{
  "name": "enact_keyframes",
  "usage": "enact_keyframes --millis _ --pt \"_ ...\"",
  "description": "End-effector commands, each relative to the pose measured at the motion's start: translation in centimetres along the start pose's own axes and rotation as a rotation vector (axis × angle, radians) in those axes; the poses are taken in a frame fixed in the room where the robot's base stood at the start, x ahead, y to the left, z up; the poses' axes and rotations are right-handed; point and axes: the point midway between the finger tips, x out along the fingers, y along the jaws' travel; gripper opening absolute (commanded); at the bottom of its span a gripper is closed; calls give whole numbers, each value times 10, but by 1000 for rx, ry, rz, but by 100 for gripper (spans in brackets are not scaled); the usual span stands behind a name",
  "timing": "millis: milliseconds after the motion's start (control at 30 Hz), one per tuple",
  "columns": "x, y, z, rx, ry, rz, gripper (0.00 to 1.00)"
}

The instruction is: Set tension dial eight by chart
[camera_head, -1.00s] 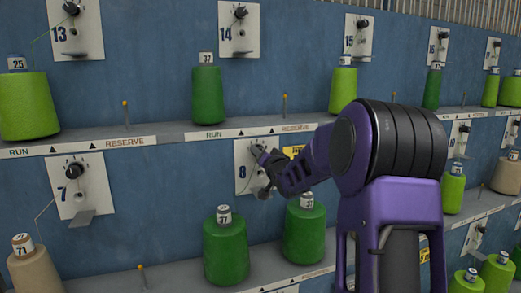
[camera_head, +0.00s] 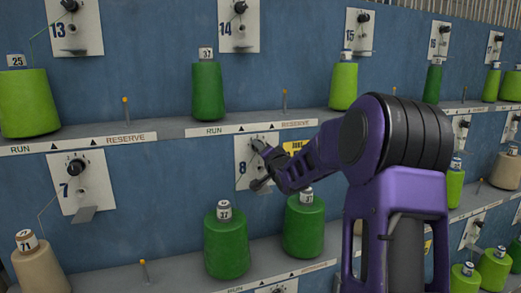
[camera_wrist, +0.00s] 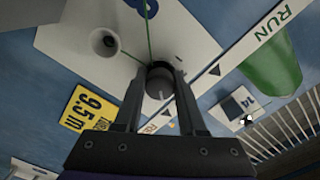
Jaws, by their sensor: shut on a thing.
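The white plate of dial eight (camera_head: 242,176) is on the blue wall, with a blue 8 on it. The knob's pointer and scale marks cannot be read. A green thread runs down the plate towards the knob. No chart can be made out.
Two green cones marked 37 (camera_head: 226,245) (camera_head: 303,226) stand on the shelf below. Dial seven (camera_head: 80,182) is to the left. The shelf (camera_head: 170,138) above holds more cones and upright pins.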

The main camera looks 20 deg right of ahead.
Motion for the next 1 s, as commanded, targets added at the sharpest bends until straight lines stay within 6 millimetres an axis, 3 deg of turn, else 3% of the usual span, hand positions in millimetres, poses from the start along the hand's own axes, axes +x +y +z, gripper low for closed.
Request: enact_keyframes --millis 167,200,333,733,867,1000 --pt "0 -2 -2 -1 4 -4 0" --pt "0 -2 -2 -2 4 -4 47" --pt "0 -2 -1 -2 3 -3 70" --pt "-7 0 -1 -3 2 -1 70" --pt "-25 0 -1 -3 3 0 70" --pt "-57 0 -1 -5 3 1 70"
